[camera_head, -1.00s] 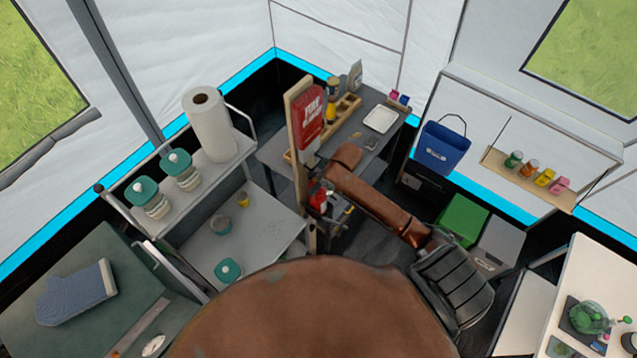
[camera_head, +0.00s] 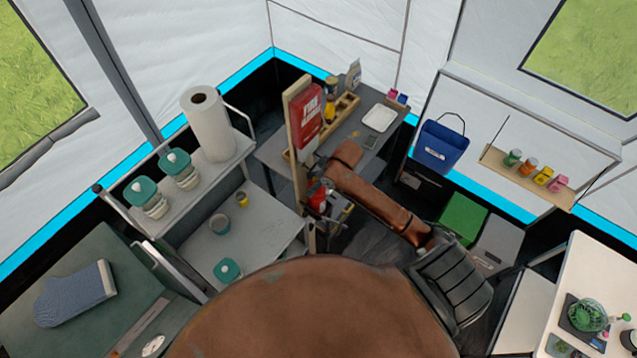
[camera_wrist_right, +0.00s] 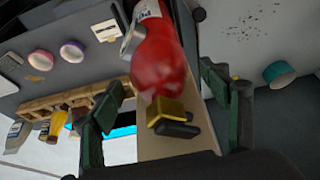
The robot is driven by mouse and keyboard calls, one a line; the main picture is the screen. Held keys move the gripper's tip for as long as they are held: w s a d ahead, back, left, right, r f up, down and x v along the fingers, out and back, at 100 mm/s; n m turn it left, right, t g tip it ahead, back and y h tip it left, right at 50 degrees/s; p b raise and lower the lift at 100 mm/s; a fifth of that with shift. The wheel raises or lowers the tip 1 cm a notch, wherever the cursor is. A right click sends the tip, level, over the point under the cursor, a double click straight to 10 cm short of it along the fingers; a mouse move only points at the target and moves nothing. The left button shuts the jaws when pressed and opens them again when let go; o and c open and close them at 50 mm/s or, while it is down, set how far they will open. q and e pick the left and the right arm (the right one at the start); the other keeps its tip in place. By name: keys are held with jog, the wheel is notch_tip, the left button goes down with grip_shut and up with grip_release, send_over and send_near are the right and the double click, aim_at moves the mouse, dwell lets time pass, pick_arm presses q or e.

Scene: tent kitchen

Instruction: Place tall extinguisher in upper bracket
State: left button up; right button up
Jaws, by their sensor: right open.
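A red extinguisher (camera_head: 317,199) is at the lower part of the wooden board (camera_head: 296,150), partly hidden by my right arm in the head view. In the right wrist view the extinguisher (camera_wrist_right: 160,58) has a white label and a brass-and-black valve end (camera_wrist_right: 168,115) facing my gripper. A grey curved piece (camera_wrist_right: 131,40) sits beside its body; I cannot tell whether it is a bracket. My right gripper (camera_wrist_right: 165,112) is open, with its fingers on either side of the valve end and apart from it. My left gripper is not in view.
A red case with white lettering (camera_head: 306,112) is mounted higher on the board. A grey table (camera_head: 270,157) with a wooden rack (camera_head: 347,105) and white tray (camera_head: 379,118) stands behind. A shelf cart (camera_head: 185,205) with a paper roll (camera_head: 207,125) is left.

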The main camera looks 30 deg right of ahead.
jog(key=b+v, duration=0.2)
jog(key=v, duration=0.9)
jog(key=shift+s+r, duration=0.15)
